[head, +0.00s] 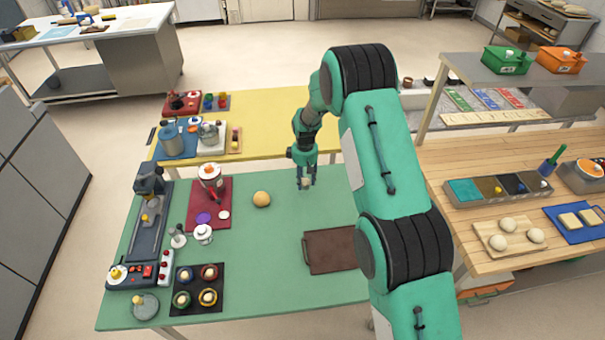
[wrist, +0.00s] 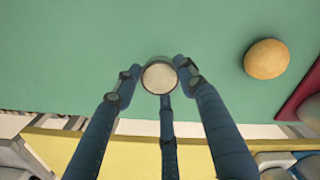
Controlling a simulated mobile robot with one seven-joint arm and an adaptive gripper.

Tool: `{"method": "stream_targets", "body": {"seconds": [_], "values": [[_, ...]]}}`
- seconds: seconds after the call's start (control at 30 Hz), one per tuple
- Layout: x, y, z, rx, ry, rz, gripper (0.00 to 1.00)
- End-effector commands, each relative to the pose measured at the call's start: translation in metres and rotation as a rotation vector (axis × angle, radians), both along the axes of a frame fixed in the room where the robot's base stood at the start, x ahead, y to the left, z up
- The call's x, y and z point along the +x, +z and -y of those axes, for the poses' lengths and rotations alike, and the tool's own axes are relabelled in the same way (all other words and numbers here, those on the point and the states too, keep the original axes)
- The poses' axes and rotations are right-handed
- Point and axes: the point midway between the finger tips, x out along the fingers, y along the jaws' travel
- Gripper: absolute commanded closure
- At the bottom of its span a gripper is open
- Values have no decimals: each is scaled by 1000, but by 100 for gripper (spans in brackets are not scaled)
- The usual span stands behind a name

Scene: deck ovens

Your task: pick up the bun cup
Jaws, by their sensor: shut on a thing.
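My gripper (head: 306,182) reaches down over the green table in the head view. Its three dark blue fingers are closed around a small round cup with a pale, speckled top, the bun cup (wrist: 159,77). In the wrist view the fingertips (wrist: 160,82) touch its sides. In the head view the bun cup (head: 305,182) is small and partly hidden by the fingers. I cannot tell whether its base rests on the table or is just above it.
A round tan bun (head: 261,199) lies left of my gripper, near a red mat (head: 222,190). A brown board (head: 330,251) lies in front. A black tray (head: 199,307) with several coloured rings stands front left.

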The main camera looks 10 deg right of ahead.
Motion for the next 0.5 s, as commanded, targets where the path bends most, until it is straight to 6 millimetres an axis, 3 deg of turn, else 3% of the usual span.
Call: {"method": "stream_targets", "body": {"seconds": [0.2,0.5], "values": [[-36,4,4,0,0,0,86],[-69,7,7,0,0,0,86]]}}
